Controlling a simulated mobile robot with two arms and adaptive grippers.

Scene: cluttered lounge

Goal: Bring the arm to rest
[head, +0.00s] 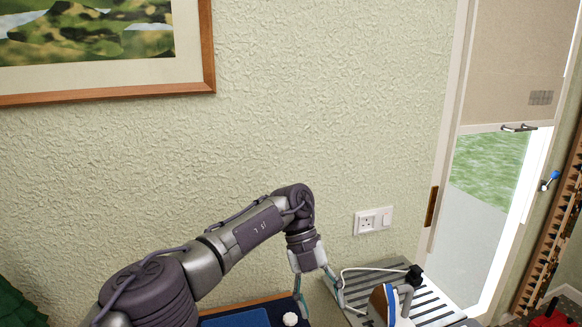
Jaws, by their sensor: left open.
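My left arm comes in from the lower left and bends down at the wrist. My left gripper (319,286) hangs with its fingers apart and nothing visible between them. It is above the gap between a dark blue item (236,318) and a grey slatted surface (438,306). The lower fingertips are close to the slatted surface's left edge; I cannot tell whether they touch it. My right gripper is out of view.
An iron (391,304) with a white cord stands on the slatted surface, right of the gripper. A small white ball-like thing (290,319) is by the blue item. The wall area above the arm is clear.

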